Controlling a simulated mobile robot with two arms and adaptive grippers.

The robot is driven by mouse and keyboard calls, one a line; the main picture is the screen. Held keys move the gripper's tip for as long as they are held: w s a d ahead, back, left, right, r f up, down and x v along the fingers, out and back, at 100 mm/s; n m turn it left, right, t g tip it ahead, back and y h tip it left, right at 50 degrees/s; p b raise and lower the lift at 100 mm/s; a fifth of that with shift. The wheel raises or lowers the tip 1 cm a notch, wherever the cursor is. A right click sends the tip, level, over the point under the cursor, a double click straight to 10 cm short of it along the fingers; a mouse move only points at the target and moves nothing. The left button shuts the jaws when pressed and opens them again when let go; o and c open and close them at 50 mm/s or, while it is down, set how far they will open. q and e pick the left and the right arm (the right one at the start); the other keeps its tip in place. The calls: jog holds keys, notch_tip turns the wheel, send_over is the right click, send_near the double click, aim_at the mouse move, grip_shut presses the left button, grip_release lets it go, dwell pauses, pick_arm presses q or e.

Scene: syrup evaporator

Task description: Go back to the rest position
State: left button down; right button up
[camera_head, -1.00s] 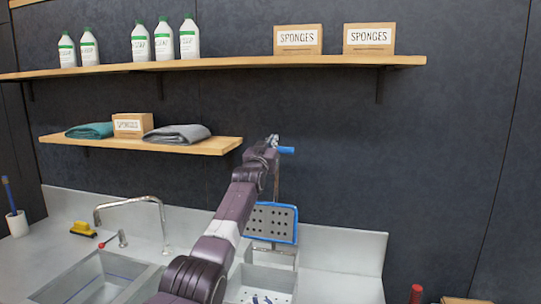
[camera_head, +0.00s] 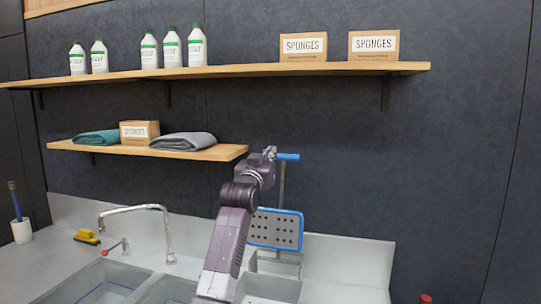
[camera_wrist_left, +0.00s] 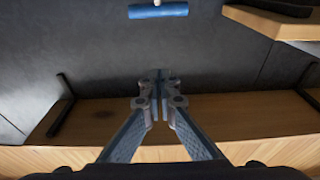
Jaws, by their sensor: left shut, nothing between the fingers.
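My left gripper (camera_head: 270,153) is raised in front of the dark wall, just right of the lower shelf's end. In the left wrist view its two fingers (camera_wrist_left: 158,78) meet at the tips, with nothing between them. A blue handle (camera_head: 288,157) shows right beside the gripper in the head view. In the left wrist view the blue handle (camera_wrist_left: 158,11) lies at the top edge, apart from the fingertips. My right gripper is in neither view.
An upper shelf (camera_head: 230,74) carries bottles and sponge boxes. A lower shelf (camera_head: 215,154) holds folded cloths and a box. Below are a blue-framed perforated panel (camera_head: 275,229), a faucet (camera_head: 140,209) and sink basins (camera_head: 105,278). The wall at right is clear.

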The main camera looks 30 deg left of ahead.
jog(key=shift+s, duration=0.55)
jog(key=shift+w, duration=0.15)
